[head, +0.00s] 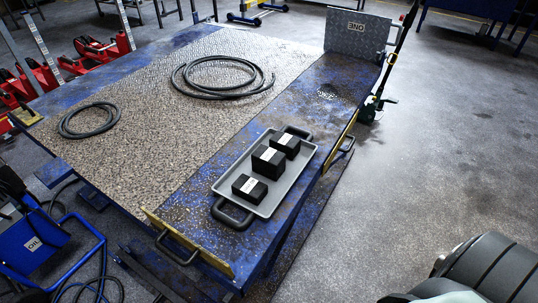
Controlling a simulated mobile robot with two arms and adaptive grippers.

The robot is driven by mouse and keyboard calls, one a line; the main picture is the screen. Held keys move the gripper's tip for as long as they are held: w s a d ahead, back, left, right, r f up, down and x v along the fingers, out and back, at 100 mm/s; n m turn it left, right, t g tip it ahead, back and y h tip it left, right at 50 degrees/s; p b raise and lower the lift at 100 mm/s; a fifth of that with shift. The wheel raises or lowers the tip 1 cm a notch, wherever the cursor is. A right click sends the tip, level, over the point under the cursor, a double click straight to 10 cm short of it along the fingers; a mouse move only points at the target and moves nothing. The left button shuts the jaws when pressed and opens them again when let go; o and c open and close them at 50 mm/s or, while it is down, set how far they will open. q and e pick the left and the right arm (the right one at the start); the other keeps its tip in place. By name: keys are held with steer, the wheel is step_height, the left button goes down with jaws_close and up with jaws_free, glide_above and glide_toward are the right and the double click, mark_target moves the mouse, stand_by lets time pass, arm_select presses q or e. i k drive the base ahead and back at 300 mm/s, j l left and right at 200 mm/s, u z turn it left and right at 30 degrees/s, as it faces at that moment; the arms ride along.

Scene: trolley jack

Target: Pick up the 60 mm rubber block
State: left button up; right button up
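Three black rubber blocks with white labels stand on a grey tray (272,200) with dark handles at both ends. The near block (249,190) is low. The middle block (268,162) looks the tallest. The far block (285,146) sits behind it, near the far handle. The label print is too small to read, so I cannot tell which one is the 60 mm block. Neither of my grippers is in view. Only a dark rounded part of my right arm shows at the bottom right, well apart from the tray.
The tray lies on the blue worn edge of a large platform (140,140). Two black hose coils (222,77) and (88,120) lie on it. An upright plate (357,33) stands at its far corner. A blue oil cart (35,245) is lower left. Floor at right is clear.

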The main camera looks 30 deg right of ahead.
mark_target(287, 143)
steer(key=l+z, duration=0.35)
steer(key=i+l+z, duration=0.3)
steer(key=l, duration=0.15)
steer(key=l+z, duration=0.35)
steer(key=i+l, duration=0.05)
